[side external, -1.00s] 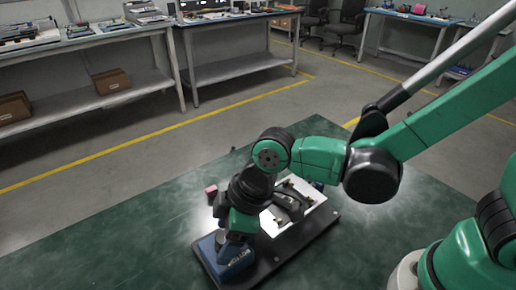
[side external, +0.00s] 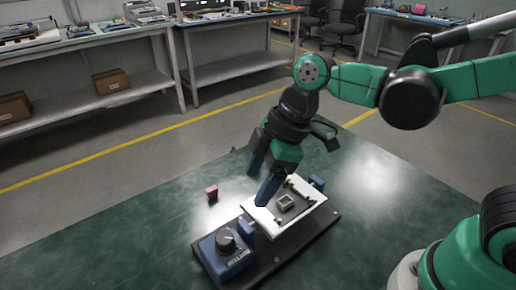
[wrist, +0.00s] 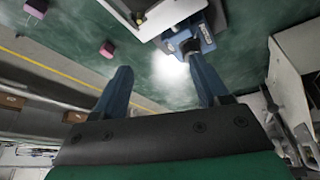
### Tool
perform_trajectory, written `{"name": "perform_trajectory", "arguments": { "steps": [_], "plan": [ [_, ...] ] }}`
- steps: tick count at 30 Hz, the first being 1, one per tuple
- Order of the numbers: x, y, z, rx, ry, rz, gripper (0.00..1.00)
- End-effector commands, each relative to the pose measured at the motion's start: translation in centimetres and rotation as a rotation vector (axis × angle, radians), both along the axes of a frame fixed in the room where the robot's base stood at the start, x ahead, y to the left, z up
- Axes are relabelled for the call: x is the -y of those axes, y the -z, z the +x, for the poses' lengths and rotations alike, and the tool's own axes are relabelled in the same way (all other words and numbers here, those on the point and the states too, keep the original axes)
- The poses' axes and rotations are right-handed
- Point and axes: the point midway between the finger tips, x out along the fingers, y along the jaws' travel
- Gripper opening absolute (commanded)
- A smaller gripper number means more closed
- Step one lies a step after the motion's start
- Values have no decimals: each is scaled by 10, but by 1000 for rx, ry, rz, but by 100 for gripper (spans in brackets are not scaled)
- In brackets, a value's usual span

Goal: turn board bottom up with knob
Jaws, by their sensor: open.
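A white board (side external: 262,219) is held in a fixture between blue supports, nearly flat and slightly tilted. A square grey-green part (side external: 286,202) and small brass-coloured pieces show on its upper face. I cannot tell which face this is. The dark round knob (side external: 225,240) stands on a blue box (side external: 231,265) with small white lettering at the fixture's near left end. My gripper (side external: 257,188) is open and empty, above the board's far left side and clear of the knob. In the wrist view, its fingers (wrist: 160,76) are apart, with part of the board (wrist: 168,12) beyond them.
The fixture's black base (side external: 293,252) rests on a green table (side external: 120,245). A small pink block (side external: 211,191) lies left of the fixture; it also shows in the wrist view (wrist: 107,48). The table's left part is clear. Workbenches stand in the background.

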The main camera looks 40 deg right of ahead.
Motion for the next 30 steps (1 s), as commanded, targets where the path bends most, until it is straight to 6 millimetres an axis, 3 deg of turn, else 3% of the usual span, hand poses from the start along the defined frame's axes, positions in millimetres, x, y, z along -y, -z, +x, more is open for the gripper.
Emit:
{"name": "perform_trajectory", "arguments": {
  "steps": [9, 18, 30],
  "plan": [
    [63, -11, -1, 71, 545, 35, 68],
    [110, -14, -8, 156, 965, 118, 68],
    [128, -15, -12, 196, 1125, 165, 68]
  ]
}}
